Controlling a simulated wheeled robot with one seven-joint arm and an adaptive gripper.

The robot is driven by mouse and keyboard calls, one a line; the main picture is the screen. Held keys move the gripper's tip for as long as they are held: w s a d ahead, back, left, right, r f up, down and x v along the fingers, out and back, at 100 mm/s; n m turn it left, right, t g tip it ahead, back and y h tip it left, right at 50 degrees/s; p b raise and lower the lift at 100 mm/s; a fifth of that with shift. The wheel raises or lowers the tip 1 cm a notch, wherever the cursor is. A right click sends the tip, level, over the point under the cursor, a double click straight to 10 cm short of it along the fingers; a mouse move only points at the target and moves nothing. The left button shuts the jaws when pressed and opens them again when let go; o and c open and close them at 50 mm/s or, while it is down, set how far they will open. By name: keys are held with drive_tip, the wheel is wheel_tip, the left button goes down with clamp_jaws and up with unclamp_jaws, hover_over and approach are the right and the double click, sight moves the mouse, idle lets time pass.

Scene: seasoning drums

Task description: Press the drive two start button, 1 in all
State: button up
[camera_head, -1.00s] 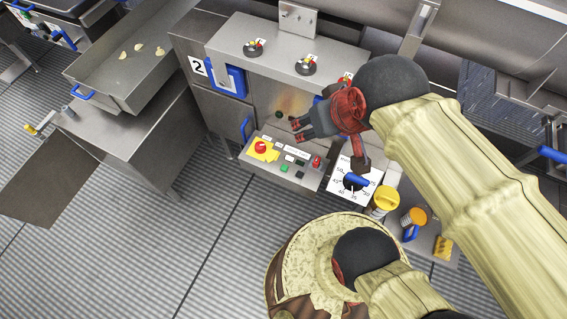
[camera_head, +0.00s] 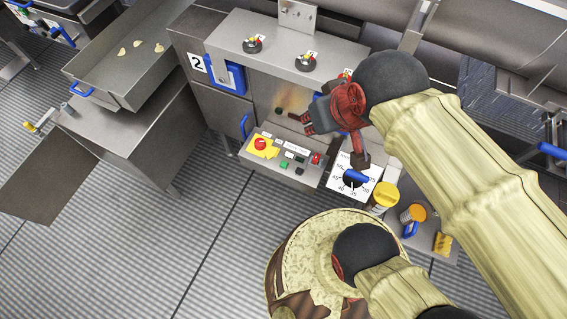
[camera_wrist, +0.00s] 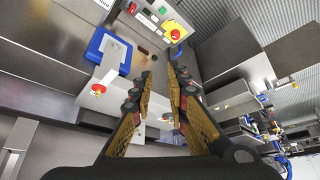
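A control panel (camera_head: 247,160) juts from the machine front, carrying a green button (camera_head: 284,164), several black buttons, a red button (camera_head: 316,158) and a red emergency stop (camera_head: 260,144) on a yellow plate. Its labels are too small to read, so I cannot tell which button is drive two start. My gripper (camera_head: 304,122) is above and behind the panel, apart from the buttons. In the wrist view its two fingers (camera_wrist: 159,75) stand apart with nothing between them. There the green button (camera_wrist: 162,10) and emergency stop (camera_wrist: 174,33) show beyond the fingertips at the top.
A dial plate with a blue pointer (camera_head: 356,177) sits right of the panel, beside yellow-lidded (camera_head: 385,196) and orange-lidded (camera_head: 413,213) jars. Floor in front is open.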

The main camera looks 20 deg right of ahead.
clamp_jaws()
idle(0.9)
